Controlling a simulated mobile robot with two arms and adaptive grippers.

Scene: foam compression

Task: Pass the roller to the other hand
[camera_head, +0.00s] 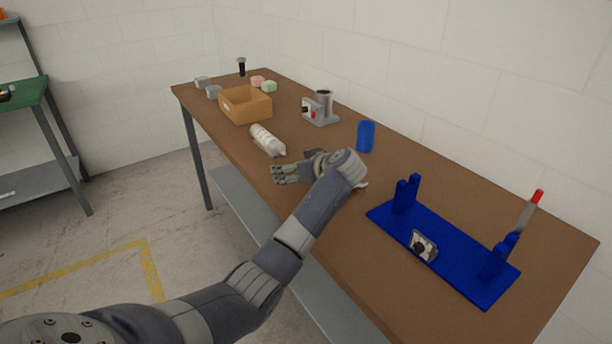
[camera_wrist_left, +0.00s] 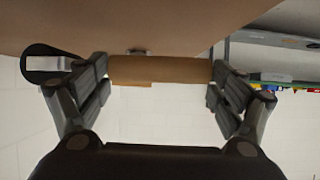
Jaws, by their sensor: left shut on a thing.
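My left gripper (camera_head: 284,173) is over the long brown table, just in front of the white bottle, with its fingers toward the left. It is shut on the roller, which the hand hides in the head view. In the left wrist view, the finger pads (camera_wrist_left: 160,85) stand apart on either side of a tan shape (camera_wrist_left: 160,70); I cannot tell whether this is the held roller or the box behind. A dark rounded piece (camera_wrist_left: 40,52) shows beside the left-hand finger there. My right gripper is not in view.
The white bottle (camera_head: 267,141) lies near the table's front edge. An open cardboard box (camera_head: 246,108), a grey device (camera_head: 322,112), small foam blocks (camera_head: 268,87) and a blue cylinder (camera_head: 366,136) stand farther back. A blue stand (camera_head: 448,255) fills the near right. Brown table (camera_head: 430,180) is bare between.

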